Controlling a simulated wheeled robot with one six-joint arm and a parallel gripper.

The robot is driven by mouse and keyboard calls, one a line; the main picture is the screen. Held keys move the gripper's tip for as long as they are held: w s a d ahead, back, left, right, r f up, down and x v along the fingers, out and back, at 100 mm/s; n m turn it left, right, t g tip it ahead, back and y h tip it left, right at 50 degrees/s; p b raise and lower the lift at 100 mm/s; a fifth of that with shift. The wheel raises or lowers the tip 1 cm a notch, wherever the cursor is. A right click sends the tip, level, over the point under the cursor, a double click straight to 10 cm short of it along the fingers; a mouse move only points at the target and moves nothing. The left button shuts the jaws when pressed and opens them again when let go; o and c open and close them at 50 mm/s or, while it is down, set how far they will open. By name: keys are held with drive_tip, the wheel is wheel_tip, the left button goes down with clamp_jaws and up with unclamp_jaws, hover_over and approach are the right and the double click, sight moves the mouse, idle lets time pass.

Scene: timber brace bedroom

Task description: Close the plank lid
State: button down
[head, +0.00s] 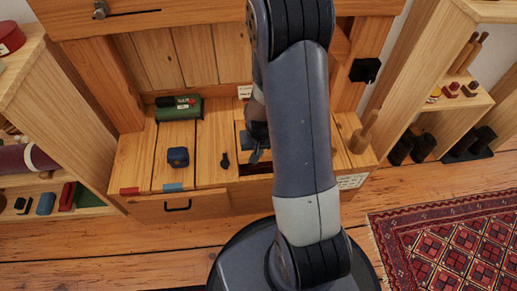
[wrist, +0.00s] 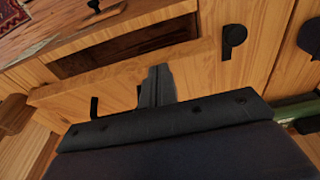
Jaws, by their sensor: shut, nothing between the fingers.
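The plank lid (wrist: 115,85) stands raised beside a dark rectangular opening (wrist: 120,50) in the bench top. A small black hook-shaped piece (wrist: 95,107) shows against or near the lid. My gripper (wrist: 157,80) is shut, with its fingertips overlapping the lid near its edge; I cannot tell if they touch. In the head view my gripper (head: 257,148) points down behind my forearm. The opening (head: 255,168) shows there as a dark strip, and my arm hides most of the lid.
A wooden peg-like piece (head: 364,132) stands at the right. Shelves flank the bench. A patterned rug (head: 450,240) lies right.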

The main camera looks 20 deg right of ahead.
drive_tip(key=f+b, duration=0.1)
drive_tip(key=f, duration=0.1)
drive_tip(key=s+f+b, duration=0.1)
drive_tip(key=f+b, duration=0.1)
drive_tip(key=s+f+b, duration=0.1)
drive_tip(key=f, duration=0.1)
drive_tip(key=shift+a+f, duration=0.1)
drive_tip(key=shift+a, duration=0.2)
drive_tip(key=shift+s, duration=0.1)
